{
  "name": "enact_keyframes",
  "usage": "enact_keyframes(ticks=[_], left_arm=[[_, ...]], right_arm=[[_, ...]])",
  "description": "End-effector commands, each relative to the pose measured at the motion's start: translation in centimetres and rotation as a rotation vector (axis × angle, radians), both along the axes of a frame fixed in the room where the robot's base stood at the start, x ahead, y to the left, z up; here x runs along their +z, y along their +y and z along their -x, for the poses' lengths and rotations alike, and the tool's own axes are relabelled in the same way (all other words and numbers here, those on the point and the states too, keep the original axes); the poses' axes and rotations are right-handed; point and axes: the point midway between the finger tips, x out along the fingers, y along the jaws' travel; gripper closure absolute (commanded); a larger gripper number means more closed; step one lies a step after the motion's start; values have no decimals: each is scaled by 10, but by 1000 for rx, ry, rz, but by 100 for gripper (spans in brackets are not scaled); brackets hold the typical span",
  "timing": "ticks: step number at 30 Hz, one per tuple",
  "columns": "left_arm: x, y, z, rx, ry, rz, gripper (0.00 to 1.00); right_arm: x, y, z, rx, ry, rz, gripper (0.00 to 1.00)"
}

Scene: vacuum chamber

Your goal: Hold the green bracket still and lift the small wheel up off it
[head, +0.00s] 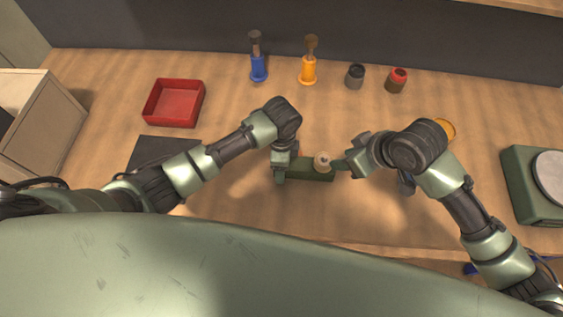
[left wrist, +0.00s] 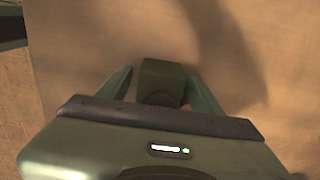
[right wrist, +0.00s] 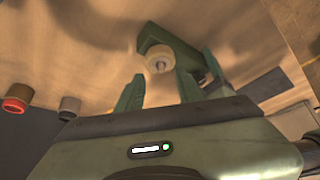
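The green bracket (head: 318,174) lies on the wooden table between my two grippers. The small pale wheel (head: 322,159) sits on it and also shows in the right wrist view (right wrist: 159,59). My left gripper (head: 283,172) is at the bracket's left end. In the left wrist view its fingers (left wrist: 160,74) stand on both sides of the bracket's end (left wrist: 161,72), with a narrow gap visible. My right gripper (head: 346,158) is right of the wheel. In the right wrist view its fingers (right wrist: 157,76) are apart and empty, with the wheel just beyond the tips.
A red tray (head: 174,103), a blue-handled tool (head: 258,68), an orange-handled tool (head: 309,70) and two small jars (head: 355,76) stand farther back. A dark mat (head: 163,152) is left; a green scale (head: 530,185) is at far right.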

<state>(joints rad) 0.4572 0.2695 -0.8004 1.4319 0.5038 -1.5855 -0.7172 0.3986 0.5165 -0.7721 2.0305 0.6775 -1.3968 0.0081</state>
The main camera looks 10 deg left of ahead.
Motion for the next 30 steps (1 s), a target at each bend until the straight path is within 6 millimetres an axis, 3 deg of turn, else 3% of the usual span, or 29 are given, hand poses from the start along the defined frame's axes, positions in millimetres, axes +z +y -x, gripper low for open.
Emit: enact_keyframes(ticks=[1, 6, 9, 13, 14, 23, 30], left_arm=[[0, 0, 0, 0, 0, 0, 51], [0, 0, 0, 0, 0, 0, 99], [0, 0, 0, 0, 0, 0, 100], [1, 0, 0, 1, 0, 0, 100], [1, 0, 0, 1, 0, 0, 100], [1, 0, 0, 1, -1, 0, 100], [1, 0, -1, 1, -1, 0, 100]], right_arm=[[0, 0, 0, 0, 0, 0, 64], [0, 0, 0, 0, 0, 0, 64], [0, 0, 0, 0, 0, 0, 64], [0, 0, 0, 0, 0, 0, 27], [0, 0, 0, 0, 0, 0, 24], [-8, 6, 8, -120, 76, -101, 24], [-26, 22, 33, -587, 395, -460, 24]])
